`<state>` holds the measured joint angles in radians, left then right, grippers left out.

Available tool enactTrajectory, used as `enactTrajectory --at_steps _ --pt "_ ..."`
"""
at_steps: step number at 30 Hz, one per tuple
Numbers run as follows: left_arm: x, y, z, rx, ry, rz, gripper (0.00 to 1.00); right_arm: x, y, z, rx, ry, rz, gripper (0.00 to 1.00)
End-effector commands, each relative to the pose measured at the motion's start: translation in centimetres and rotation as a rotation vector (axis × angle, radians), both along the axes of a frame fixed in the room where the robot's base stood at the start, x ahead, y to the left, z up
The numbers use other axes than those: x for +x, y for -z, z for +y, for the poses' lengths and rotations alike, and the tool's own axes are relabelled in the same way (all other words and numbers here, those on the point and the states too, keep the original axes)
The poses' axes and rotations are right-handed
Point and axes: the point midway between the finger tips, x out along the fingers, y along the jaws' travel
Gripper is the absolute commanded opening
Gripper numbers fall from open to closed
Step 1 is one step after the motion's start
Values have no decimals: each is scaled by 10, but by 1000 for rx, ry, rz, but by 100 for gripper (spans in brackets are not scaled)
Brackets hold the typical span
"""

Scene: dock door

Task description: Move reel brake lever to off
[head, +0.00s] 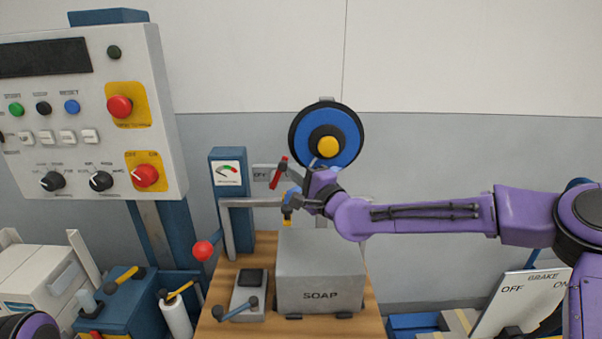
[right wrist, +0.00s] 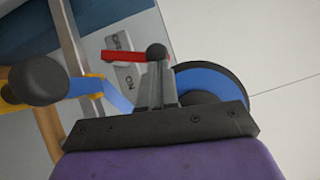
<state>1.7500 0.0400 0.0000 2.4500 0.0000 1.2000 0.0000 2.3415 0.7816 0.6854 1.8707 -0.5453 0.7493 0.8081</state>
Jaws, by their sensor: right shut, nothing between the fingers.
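The reel (head: 326,135), a blue disc with a dark rim and yellow hub, is on the wall; part of it shows in the right wrist view (right wrist: 215,85). A red lever (head: 277,174) slants up beside a small grey plate (head: 260,174) marked OFF. The right wrist view shows the red lever (right wrist: 122,56) across the plate (right wrist: 127,75), which reads OFF and ON. My right gripper (head: 298,180) is shut and empty, close beside the lever; whether they touch I cannot tell. Its closed fingers show in the right wrist view (right wrist: 156,80). My left gripper is out of view.
A grey SOAP box (head: 320,270) stands on a wooden top (head: 258,248) below my right gripper. A gauge post (head: 230,195) stands to its left. A control panel (head: 85,110) hangs at the upper left. A white BRAKE board (head: 510,308) is at the lower right.

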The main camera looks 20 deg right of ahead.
Motion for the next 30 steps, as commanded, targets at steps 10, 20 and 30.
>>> enactTrajectory --at_steps 10,20,30 --pt "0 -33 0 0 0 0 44 3 -17 12 -150 -1 40 0" --pt "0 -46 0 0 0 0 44 10 -22 36 -258 0 73 0" --pt "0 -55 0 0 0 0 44 17 -29 61 -332 1 91 0"
